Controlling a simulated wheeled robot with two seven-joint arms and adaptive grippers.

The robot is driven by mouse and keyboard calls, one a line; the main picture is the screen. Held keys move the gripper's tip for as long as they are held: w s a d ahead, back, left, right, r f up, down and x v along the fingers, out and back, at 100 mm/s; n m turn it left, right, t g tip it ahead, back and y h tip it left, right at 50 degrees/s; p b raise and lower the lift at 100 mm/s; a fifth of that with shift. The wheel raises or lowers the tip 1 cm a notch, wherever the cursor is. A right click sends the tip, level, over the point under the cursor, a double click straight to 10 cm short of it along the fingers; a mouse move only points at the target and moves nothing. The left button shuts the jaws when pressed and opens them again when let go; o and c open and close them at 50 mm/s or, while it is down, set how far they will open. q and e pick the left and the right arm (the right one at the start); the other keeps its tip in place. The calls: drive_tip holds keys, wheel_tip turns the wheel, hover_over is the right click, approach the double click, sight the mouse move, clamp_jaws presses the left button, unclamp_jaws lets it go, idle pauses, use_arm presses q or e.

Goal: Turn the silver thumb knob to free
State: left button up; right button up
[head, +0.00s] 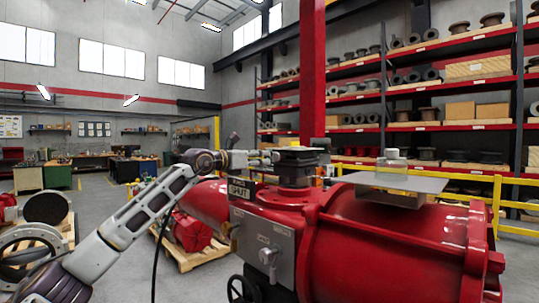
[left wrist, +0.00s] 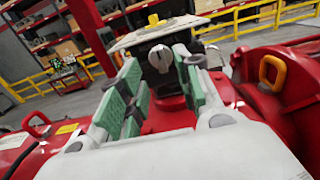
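A small silver knob (left wrist: 160,57) shows in the left wrist view against a dark part on top of the red actuator. My left gripper (left wrist: 157,66) is open, with green-padded fingers on either side of the line to the knob. I see no clear contact, and the depth between fingertips and knob is hard to judge. In the head view my left gripper (head: 262,158) points right at the black top piece (head: 296,160) of the red actuator (head: 390,240). The knob cannot be made out there. My right gripper is not in view.
A grey panel (head: 262,245) with a silver handle (head: 268,257) is on the actuator's front side, below my left arm. A flat metal plate (head: 420,182) lies right of the black top piece. A yellow rail (head: 510,180) and shelves stand behind.

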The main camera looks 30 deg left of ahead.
sight(272, 156)
use_arm(q)
drive_tip(key=p+x, duration=0.1)
drive_tip(key=x, duration=0.2)
drive_tip(key=shift+w+d+r, duration=0.1)
drive_tip(key=shift+w+r, duration=0.05)
drive_tip(key=shift+w, duration=0.2)
drive_tip(key=shift+w+d+p, duration=0.25)
drive_tip(key=shift+w+p, duration=0.15)
drive_tip(key=shift+w, duration=0.25)
clamp_jaws()
